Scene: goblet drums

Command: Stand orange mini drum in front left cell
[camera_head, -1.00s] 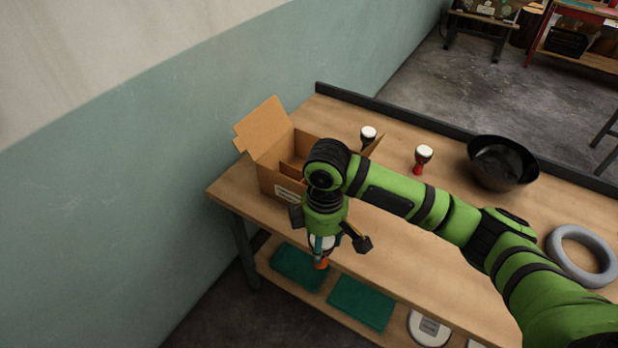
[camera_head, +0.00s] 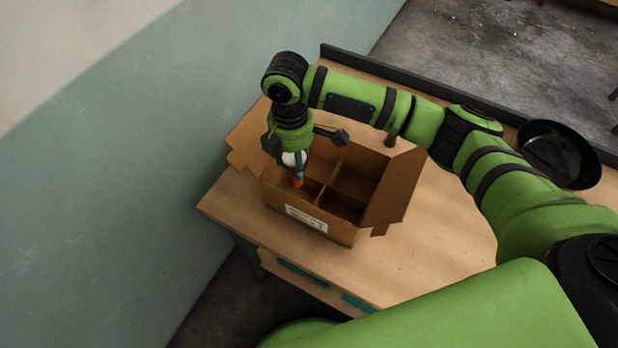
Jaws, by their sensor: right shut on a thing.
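My right gripper (camera_head: 300,164) comes down over the left part of the open cardboard box (camera_head: 307,214). It is shut on the orange mini drum (camera_head: 296,182), which has a white head and an orange-red base. The drum hangs roughly upright at the front left cell of the box. I cannot tell whether its base touches the cell floor. The box has crossed dividers (camera_head: 327,184), and the cells that show at the right look empty. The gripper and arm hide the back left of the box. My left gripper is not in view.
The box stands near the left end of the wooden table (camera_head: 433,250), its flaps (camera_head: 398,187) spread outward. A black bowl (camera_head: 560,152) sits at the back right. The wall is close on the left. The tabletop right of the box is clear.

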